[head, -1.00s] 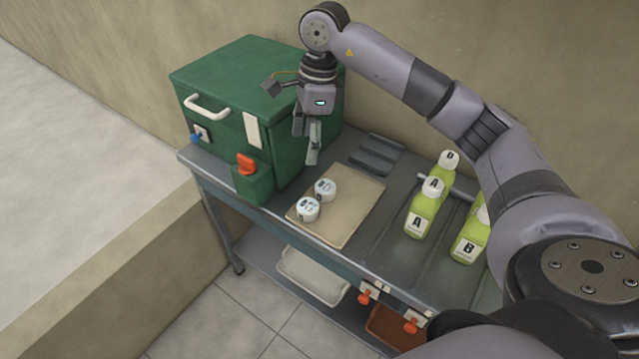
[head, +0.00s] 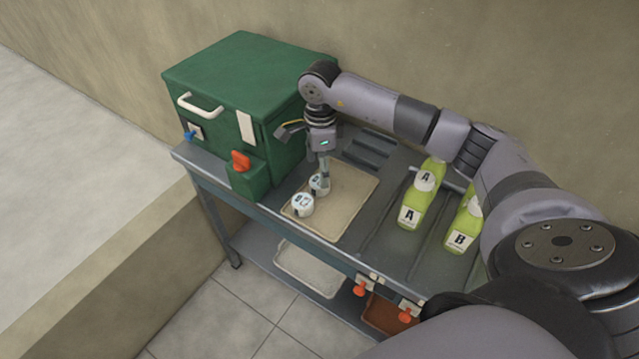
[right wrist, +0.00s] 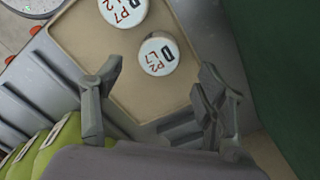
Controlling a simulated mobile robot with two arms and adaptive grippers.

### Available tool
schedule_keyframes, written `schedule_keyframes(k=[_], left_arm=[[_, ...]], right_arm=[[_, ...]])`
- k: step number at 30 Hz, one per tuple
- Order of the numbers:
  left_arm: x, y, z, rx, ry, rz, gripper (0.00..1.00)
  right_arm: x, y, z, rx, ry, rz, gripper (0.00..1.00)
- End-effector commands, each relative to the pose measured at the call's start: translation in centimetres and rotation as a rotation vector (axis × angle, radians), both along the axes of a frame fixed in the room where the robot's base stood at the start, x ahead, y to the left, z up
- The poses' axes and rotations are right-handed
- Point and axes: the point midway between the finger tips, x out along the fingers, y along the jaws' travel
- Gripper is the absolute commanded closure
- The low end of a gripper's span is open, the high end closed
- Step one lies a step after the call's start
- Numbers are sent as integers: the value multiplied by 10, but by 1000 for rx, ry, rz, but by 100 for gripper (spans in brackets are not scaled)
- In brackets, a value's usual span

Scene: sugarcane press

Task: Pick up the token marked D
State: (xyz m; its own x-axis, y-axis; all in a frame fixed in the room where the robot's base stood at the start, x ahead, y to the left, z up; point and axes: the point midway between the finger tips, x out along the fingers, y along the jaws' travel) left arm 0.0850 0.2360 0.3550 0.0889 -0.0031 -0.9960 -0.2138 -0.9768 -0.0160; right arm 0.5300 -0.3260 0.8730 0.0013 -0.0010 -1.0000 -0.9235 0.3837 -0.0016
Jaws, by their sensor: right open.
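The token marked D (right wrist: 158,54) is a round white piece with a black D and red and dark smaller marks, seen in the right wrist view. In the head view it is the farther token (head: 317,184), partly hidden by my right gripper. It lies on the beige tray (head: 349,200). A second white token (head: 302,205) lies close beside it, nearer the front, and shows cut off at the top of the wrist view (right wrist: 123,8). My right gripper (right wrist: 161,72) is open and empty, pointing down above token D, its fingers apart. My left gripper is not in view.
The green press box (head: 245,85) stands left of the tray, close to my right gripper. Yellow-green bottles marked A (head: 409,216) and B (head: 459,240) stand to the right. A white tray (head: 308,270) lies on the lower shelf. The tray's right half is clear.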

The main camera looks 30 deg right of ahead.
Motion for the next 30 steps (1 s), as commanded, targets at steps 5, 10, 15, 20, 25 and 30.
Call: schedule_keyframes(k=[5, 10, 15, 20, 25, 30], left_arm=[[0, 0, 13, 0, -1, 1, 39], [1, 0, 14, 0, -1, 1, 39], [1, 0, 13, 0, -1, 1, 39], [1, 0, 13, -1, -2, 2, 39], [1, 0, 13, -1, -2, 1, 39], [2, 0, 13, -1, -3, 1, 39]], right_arm=[[-2, 3, -26, 3, 6, 1, 34], [-1, 2, -45, 2, 4, 0, 34], [-1, 2, -47, 1, 1, 1, 34], [-1, 2, -47, 2, 1, 0, 40], [-1, 2, -47, 1, 2, 0, 51], [-1, 2, -47, 1, 2, 0, 62]])
